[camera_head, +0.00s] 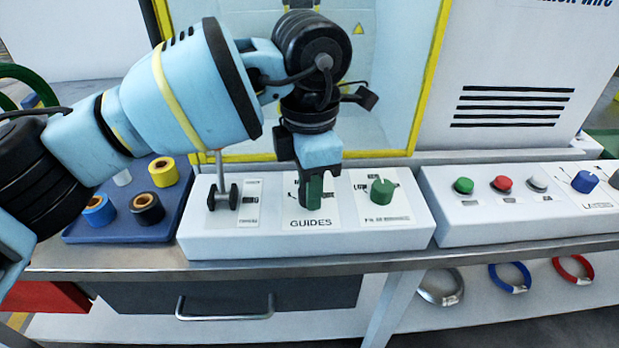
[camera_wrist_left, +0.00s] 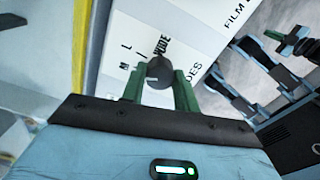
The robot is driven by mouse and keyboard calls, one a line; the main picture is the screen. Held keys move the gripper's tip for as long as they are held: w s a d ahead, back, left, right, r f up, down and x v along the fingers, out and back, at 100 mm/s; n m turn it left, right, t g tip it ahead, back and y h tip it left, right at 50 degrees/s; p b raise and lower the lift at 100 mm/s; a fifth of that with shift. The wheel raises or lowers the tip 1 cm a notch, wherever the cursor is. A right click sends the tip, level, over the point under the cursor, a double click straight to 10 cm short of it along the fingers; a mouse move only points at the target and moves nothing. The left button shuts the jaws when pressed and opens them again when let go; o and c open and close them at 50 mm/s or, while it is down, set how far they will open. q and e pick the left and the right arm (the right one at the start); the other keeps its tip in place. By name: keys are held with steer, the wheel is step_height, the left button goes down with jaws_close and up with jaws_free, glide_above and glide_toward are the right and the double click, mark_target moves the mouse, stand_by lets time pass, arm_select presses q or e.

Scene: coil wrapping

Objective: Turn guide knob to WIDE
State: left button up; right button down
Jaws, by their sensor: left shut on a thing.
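In the head view, my left gripper (camera_head: 312,192) reaches down onto the guides panel of the white console (camera_head: 215,245), above the printed word GUIDES. It is shut on the guide knob, which the gripper hides in that view. In the left wrist view, the dark grey guide knob (camera_wrist_left: 159,70) sits between the two green fingers of my left gripper (camera_wrist_left: 159,90). The printed word WIDE shows just beyond the knob, with other letters to its left. A pale mark shows on the knob, but I cannot tell which label it points to.
A green knob (camera_head: 382,191) stands to the right and a lever (camera_head: 222,195) to the left. A blue tray (camera_head: 75,230) holds several coils. A second box (camera_head: 520,215) carries buttons and a blue knob. A yellow-framed window (camera_head: 400,110) stands behind.

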arm_select(q)
steer(key=m+p, duration=0.1)
steer(key=m, duration=0.2)
steer(key=shift+r+m, duration=0.1)
steer(key=shift+m, duration=0.2)
steer(key=m+p, duration=0.1)
steer(key=m, duration=0.3)
steer(key=shift+m, duration=0.3)
steer(key=m, duration=0.6)
steer(key=shift+p, duration=0.35)
steer(key=m, duration=0.3)
steer(key=shift+m, duration=1.3)
arm_select(e)
steer(key=shift+w+a+r, duration=0.15)
steer(key=shift+w+r, duration=0.15)
steer(key=shift+r, duration=0.35)
steer(key=shift+w+a+r, duration=0.1)
steer(key=shift+w+r, duration=0.2)
steer(key=shift+r, duration=0.35)
steer(key=shift+s, duration=0.25)
arm_select(q)
steer(key=o, duration=1)
arm_select(e)
steer(key=shift+s, duration=0.15)
